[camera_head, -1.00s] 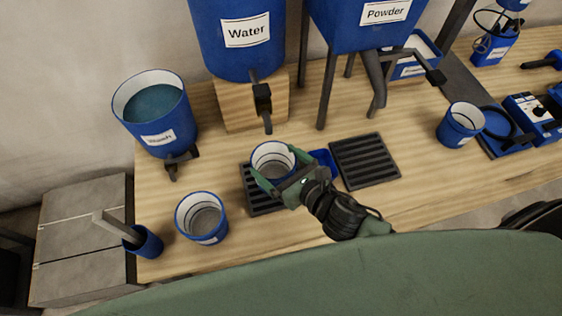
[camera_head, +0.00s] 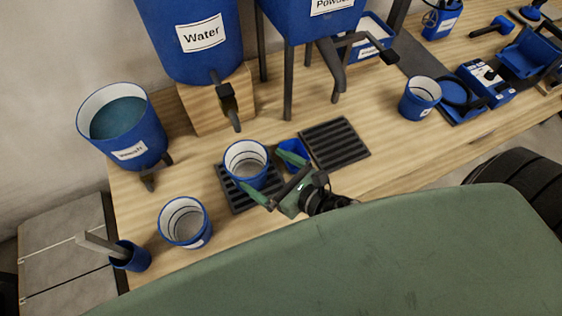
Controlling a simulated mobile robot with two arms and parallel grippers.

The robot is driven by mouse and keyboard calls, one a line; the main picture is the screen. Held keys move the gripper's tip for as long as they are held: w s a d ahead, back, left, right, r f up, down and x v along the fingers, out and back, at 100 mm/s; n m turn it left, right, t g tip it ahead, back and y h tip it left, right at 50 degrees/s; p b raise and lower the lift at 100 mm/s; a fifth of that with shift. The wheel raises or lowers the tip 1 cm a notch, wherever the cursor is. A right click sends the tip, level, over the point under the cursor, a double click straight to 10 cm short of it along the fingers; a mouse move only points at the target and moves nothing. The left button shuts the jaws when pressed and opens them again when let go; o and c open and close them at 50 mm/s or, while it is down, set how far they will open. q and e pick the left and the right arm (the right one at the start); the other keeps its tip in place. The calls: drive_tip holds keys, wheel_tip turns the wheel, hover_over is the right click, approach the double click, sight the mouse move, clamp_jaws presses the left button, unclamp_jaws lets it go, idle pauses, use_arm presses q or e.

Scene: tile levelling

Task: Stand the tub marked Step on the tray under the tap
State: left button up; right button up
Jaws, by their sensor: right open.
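A blue tub with a white inside (camera_head: 247,160) stands upright on the left slatted tray (camera_head: 238,202), in front of the tap (camera_head: 228,100) of the Water tank. Its label does not show, so I cannot tell whether it is marked Step. My right gripper (camera_head: 272,180) is open at the tub's front right, its fingers spread and pointing toward it. I cannot tell whether a finger still touches the tub. Another blue tub (camera_head: 184,222) stands on the table at the front left, and a third (camera_head: 420,97) at the right; their labels are unreadable. My left gripper is out of view.
The blue Wash bucket (camera_head: 130,140) stands at the left. A blue holder with a grey handle (camera_head: 130,257) is at the front left corner. A small blue scoop-like thing (camera_head: 294,153) lies between the left tray and the empty right slatted tray (camera_head: 334,144).

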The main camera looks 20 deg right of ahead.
drive_tip(key=shift+v, duration=2.65)
drive_tip(key=shift+s+d, duration=0.1)
